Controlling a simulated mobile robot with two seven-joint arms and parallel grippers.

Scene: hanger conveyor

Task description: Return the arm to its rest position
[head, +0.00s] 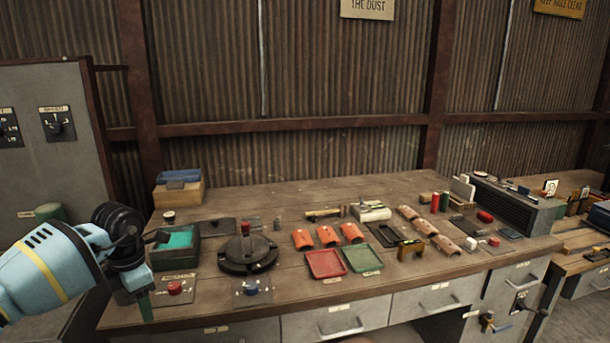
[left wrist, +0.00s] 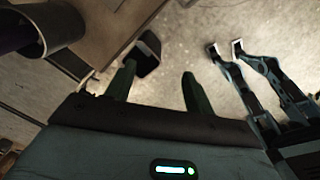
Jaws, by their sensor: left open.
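My left arm comes in from the left edge of the head view, with a pale blue forearm, a yellow stripe and a black wrist. My left gripper (head: 146,304) points down at the front left of the workbench (head: 235,332). In that view only a green finger shows clearly, and its height above the bench is hard to tell. In the left wrist view the gripper (left wrist: 158,70) has its two green fingers well apart, with nothing held between them. The floor shows beyond them.
Close to my left wrist are a teal-lined green box (head: 177,262), a red button (head: 174,288) and a round dark fixture (head: 247,254). A red tray (head: 325,264) and a green tray (head: 362,259) lie further right. A grey cabinet (head: 75,130) stands behind the arm.

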